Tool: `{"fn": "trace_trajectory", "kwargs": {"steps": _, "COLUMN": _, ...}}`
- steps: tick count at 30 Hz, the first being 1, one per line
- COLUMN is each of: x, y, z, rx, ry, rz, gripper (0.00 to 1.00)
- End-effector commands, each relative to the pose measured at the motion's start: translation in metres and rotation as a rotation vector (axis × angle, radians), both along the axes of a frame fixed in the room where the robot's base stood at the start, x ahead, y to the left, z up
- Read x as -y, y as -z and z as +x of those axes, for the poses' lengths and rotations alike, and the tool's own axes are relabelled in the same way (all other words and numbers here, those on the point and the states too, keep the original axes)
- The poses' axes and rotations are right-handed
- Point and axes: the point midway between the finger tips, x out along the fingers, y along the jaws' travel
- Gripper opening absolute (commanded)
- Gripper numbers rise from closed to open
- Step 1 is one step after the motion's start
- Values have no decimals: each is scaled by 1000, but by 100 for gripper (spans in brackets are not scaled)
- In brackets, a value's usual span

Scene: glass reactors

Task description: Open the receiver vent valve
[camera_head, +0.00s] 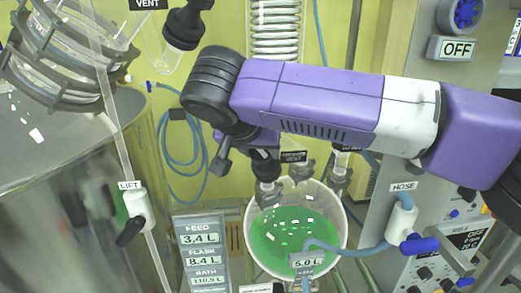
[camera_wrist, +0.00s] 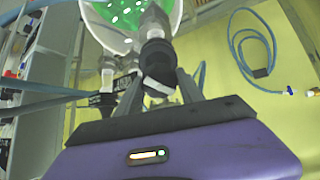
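The receiver vessel (camera_head: 336,240) holds green liquid. It stands at lower middle in the head view, and part of it shows at the top of the wrist view (camera_wrist: 133,18). A black valve part (camera_head: 265,165) stands over a glass neck at the vessel's left rim. In the wrist view, a black and white valve part (camera_wrist: 156,55) lies between the fingers of my gripper (camera_wrist: 160,80). The fingers are apart on either side of it; whether they touch it is unclear. My arm hides much of my gripper in the head view.
A second glass neck (camera_head: 338,178) rises close by on the right. A blue hose runs from the HOSE valve (camera_head: 402,222) to the vessel. The LIFT valve (camera_head: 138,208) and display panel (camera_head: 201,240) stand left. A coiled blue hose (camera_head: 185,160) hangs on the yellow wall.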

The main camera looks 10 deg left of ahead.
Motion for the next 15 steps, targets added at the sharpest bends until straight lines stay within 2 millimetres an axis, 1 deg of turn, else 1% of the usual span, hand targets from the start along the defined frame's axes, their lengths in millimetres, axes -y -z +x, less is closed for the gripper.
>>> {"fn": "trace_trajectory", "kwargs": {"steps": 1, "x": 0, "y": 0, "z": 0, "rx": 0, "ry": 0, "rz": 0, "gripper": 8}}
{"fn": "trace_trajectory", "kwargs": {"steps": 2, "x": 0, "y": 0, "z": 0, "rx": 0, "ry": 0, "rz": 0, "gripper": 4}}
{"fn": "trace_trajectory", "kwargs": {"steps": 9, "x": -1, "y": 1, "z": 0, "rx": -4, "ry": -14, "rz": -7, "gripper": 4}}
{"fn": "trace_trajectory", "kwargs": {"steps": 15, "x": -1, "y": 3, "z": -1, "rx": -13, "ry": -63, "rz": -36, "gripper": 4}}
